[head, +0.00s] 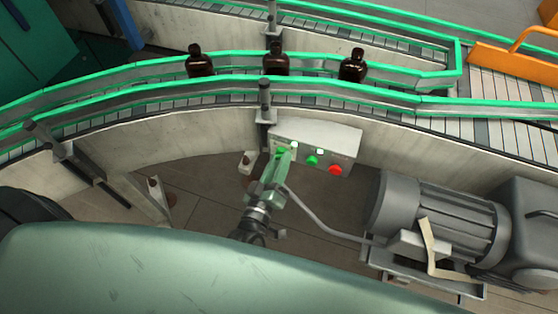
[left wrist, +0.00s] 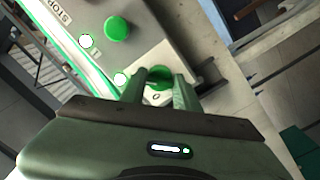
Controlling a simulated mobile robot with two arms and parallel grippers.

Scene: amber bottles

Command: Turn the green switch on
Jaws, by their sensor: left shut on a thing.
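A light grey control box (head: 335,135) is mounted below the conveyor in the head view. It carries a green switch (head: 279,151) at its left end, a green button (head: 312,160) in the middle and a red button (head: 335,169) at the right. My left gripper (head: 284,158) is at the left end of the box. In the left wrist view, its two fingers (left wrist: 160,80) stand on either side of the green switch (left wrist: 159,72) and are shut on it. The fingers partly hide the switch, and I cannot tell its exact angle. My right gripper is out of view.
Several small lights glow by the controls, one near the switch (left wrist: 120,79). Amber bottles (head: 353,67) stand on the conveyor behind its green rails. A grey motor (head: 440,215) is right of my arm, with a bent metal bar (head: 320,221) close by.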

